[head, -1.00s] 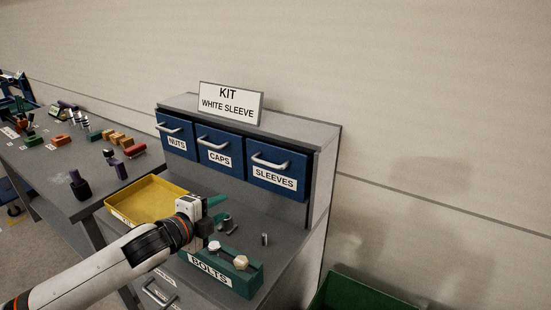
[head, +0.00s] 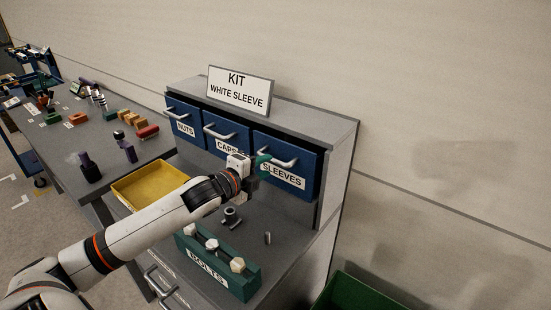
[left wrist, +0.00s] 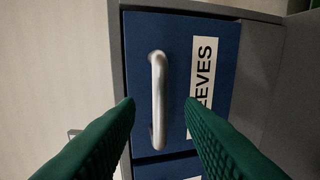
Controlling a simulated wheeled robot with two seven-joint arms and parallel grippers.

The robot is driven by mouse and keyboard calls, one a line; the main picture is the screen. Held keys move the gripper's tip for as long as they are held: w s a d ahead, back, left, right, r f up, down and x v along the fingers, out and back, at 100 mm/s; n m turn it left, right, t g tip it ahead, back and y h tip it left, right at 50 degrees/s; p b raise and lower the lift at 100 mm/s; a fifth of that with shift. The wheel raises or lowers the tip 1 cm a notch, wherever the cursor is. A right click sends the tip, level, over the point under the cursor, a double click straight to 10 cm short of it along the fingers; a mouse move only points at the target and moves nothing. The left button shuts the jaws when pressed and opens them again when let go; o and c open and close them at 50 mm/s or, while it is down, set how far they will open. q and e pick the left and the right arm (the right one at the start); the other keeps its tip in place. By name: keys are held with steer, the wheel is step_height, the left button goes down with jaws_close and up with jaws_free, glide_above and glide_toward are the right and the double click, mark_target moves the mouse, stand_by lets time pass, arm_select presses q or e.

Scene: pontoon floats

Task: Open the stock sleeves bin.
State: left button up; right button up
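The blue SLEEVES bin (head: 294,176) is the rightmost of three drawers in the grey cabinet, and it looks shut. Its silver handle (head: 276,157) also shows upright in the left wrist view (left wrist: 158,95). My left gripper (head: 262,162) is in front of the bin, close to the handle. In the left wrist view its green fingers (left wrist: 160,108) are open, one on each side of the handle, with a gap on both sides. The label is partly hidden by the right finger there. My right gripper is not in view.
The NUTS bin (head: 184,130) and CAPS bin (head: 221,149) are to the left. A KIT WHITE SLEEVE sign (head: 240,88) stands on top. Below are a yellow tray (head: 128,199), a green BOLTS rack (head: 247,284) and small metal parts. A green container (head: 360,296) is at lower right.

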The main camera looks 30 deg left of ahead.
mark_target(273, 162)
arm_select(q)
steer(key=p+x, duration=0.1)
steer(key=x, duration=0.4)
steer(key=shift+w+d+f, duration=0.1)
steer(key=shift+w, duration=0.25)
steer(key=shift+c, duration=0.3)
jaws_close()
